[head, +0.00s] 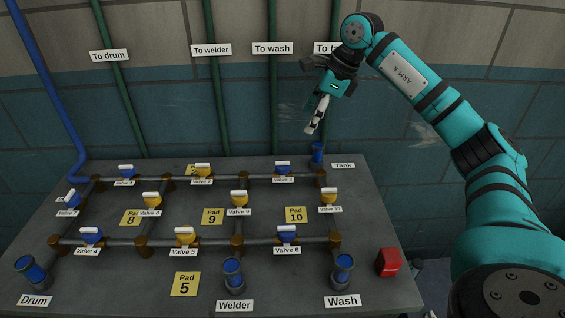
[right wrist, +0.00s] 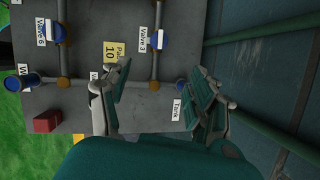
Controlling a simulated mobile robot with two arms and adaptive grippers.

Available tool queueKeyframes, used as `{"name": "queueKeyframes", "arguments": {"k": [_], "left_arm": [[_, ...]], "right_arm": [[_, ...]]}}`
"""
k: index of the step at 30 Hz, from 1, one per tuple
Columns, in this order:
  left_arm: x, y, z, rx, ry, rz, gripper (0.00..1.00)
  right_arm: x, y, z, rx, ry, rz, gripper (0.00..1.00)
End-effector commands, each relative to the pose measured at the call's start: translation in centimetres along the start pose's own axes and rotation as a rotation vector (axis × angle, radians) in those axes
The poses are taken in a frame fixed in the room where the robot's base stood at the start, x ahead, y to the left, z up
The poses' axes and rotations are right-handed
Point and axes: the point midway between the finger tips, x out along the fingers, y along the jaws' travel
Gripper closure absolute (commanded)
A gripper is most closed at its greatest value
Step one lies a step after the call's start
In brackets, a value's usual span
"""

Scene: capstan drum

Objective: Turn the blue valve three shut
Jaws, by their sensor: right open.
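Blue valve three (head: 283,169) sits on the back pipe of the grey bench, right of the middle, with a pale handle on top. The handle seems to lie along the pipe. Its label (head: 283,180) reads "Valve 3". The valve also shows in the right wrist view (right wrist: 163,40), beyond the fingers and near the top. My right gripper (head: 315,120) is open and empty, above and to the right of the valve and apart from it. Its spread fingers show in the right wrist view (right wrist: 160,82). My left gripper is in neither view.
Other blue and yellow valves stand close by on the pipes, such as valve ten (head: 328,195) and valve six (head: 286,233). The tank outlet (head: 317,154) rises right of valve three. A red box (head: 389,263) sits at the bench's right edge. The wall is close behind.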

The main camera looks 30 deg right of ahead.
Motion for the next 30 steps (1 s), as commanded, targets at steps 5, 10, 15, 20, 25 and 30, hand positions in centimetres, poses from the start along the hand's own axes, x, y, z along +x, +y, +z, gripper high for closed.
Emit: {"name": "queueKeyframes", "arguments": {"k": [5,10,15,20,25,30], "left_arm": [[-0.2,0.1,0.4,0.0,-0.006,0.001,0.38],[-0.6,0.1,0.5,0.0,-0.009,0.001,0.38],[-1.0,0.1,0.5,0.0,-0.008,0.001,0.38],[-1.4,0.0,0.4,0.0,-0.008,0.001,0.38],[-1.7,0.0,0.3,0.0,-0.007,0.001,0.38],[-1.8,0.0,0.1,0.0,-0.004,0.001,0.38]], "right_arm": [[2.6,0.2,0.0,-0.001,0.003,0.007,0.38],[6.2,0.2,0.1,-0.001,0.002,0.008,0.38],[9.9,0.2,0.2,-0.001,-0.001,0.008,0.38],[13.3,0.3,0.2,-0.001,-0.001,0.008,0.38],[15.8,0.2,0.2,0.0,-0.003,0.007,0.38],[17.0,0.2,0.2,-0.002,-0.002,0.004,0.38]]}}
